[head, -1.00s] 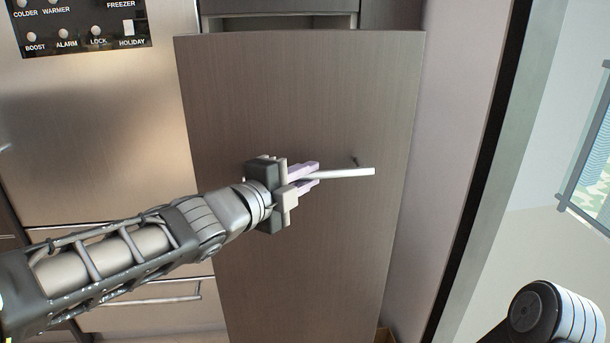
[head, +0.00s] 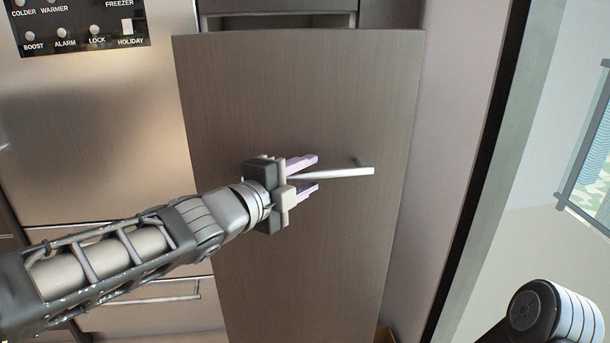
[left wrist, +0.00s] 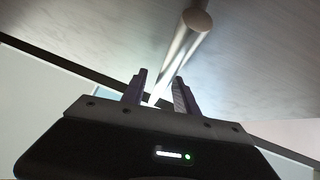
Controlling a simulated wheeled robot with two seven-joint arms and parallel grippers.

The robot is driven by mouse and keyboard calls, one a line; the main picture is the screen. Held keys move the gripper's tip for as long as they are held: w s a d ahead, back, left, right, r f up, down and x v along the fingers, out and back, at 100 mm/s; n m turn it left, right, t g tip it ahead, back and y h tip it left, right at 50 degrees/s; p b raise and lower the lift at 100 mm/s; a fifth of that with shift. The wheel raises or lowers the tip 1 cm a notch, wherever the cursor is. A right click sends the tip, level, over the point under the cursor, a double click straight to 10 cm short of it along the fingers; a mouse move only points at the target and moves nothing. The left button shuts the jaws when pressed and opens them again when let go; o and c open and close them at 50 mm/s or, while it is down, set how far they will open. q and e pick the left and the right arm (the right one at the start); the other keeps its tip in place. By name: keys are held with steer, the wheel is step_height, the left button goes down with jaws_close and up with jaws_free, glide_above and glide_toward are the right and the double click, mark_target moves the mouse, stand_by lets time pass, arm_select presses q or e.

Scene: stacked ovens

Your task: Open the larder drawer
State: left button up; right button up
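The larder drawer (head: 290,100) has a tall brown wood-grain front that stands out from the cabinet, with a dark gap showing behind its top edge. Its bar handle (head: 345,172) runs sideways across the front. My left gripper (head: 308,176) is at the left part of the handle, its fingers spread with the bar between them. In the left wrist view the handle (left wrist: 187,42) reaches down between the two fingers (left wrist: 158,92), with space around it. My right gripper is not in view.
A steel fridge with a control panel (head: 85,25) stands to the left, with a lower drawer handle (head: 160,298). A pale side wall (head: 445,150) and a dark-edged frame (head: 480,170) stand to the right.

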arm_select(q)
steer(key=p+v, duration=0.3)
steer(key=v, duration=0.4)
steer(key=shift+r, duration=0.1)
steer(key=shift+s+a, duration=0.15)
steer(key=shift+s, duration=0.2)
